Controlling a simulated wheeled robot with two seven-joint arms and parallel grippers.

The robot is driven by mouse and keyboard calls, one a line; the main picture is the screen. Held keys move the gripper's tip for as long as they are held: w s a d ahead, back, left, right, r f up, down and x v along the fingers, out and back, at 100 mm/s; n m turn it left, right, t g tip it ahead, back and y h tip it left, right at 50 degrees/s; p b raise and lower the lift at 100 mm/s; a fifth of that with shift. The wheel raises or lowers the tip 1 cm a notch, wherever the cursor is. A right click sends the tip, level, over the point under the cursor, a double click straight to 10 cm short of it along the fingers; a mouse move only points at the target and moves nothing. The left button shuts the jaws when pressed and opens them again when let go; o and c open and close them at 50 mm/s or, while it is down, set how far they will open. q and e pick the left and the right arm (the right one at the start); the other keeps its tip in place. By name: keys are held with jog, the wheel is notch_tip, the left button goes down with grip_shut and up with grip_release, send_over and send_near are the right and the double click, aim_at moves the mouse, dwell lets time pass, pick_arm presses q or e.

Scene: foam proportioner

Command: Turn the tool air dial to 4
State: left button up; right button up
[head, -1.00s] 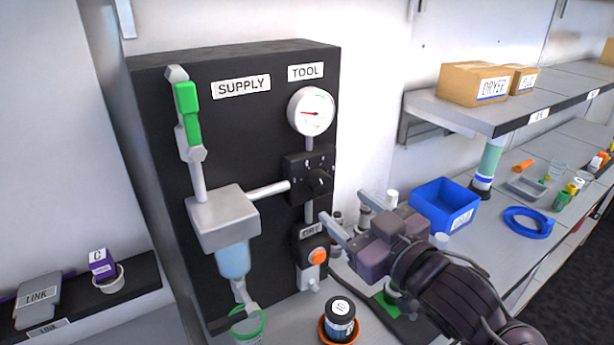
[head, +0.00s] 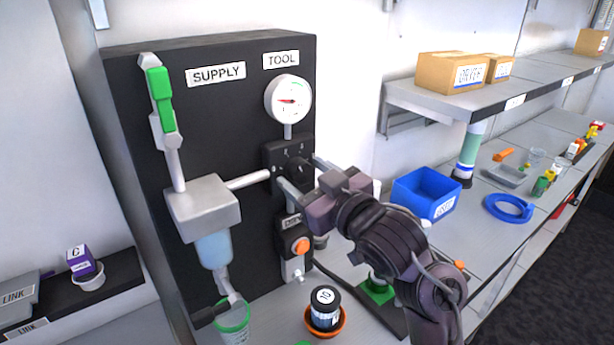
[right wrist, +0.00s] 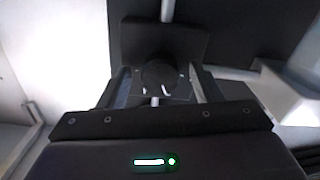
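The tool air dial is a black knob (head: 299,167) on a dark square plate (head: 274,155) on the black panel, below the round gauge (head: 288,99) under the TOOL label (head: 281,59). My right gripper (head: 297,172) is in front of the plate with its fingers apart. In the right wrist view the round dial (right wrist: 159,75) sits between the two fingers of the right gripper (right wrist: 160,88), with gaps visible on both sides. The dial's numbers are too small to read. The gauge has a red needle. My left gripper is not in view.
A grey filter block (head: 203,208) and a green-handled supply valve (head: 160,100) are left of the dial. An orange button (head: 301,246) is below it. A black jar (head: 325,309) stands in an orange dish. A blue bin (head: 425,193) is to the right.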

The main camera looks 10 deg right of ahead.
jog(key=c, duration=0.9)
jog(key=shift+r+m+p, duration=0.15)
jog(key=shift+m+p, duration=0.35)
jog(key=shift+p, duration=0.4)
jog(key=shift+c, duration=0.2)
jog(key=m+p, duration=0.6)
jog(key=p, duration=0.2)
jog(key=shift+r, duration=0.15)
pick_arm(q)
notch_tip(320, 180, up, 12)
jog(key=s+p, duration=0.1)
jog(key=p, duration=0.1)
pick_arm(e)
jog(key=shift+f+m, duration=0.2)
jog(key=shift+m, duration=1.2)
pick_arm(q)
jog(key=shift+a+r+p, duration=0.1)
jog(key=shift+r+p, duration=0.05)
jog(key=shift+p, duration=0.15)
pick_arm(e)
jog(key=o, duration=1)
jog(key=shift+s, duration=0.1)
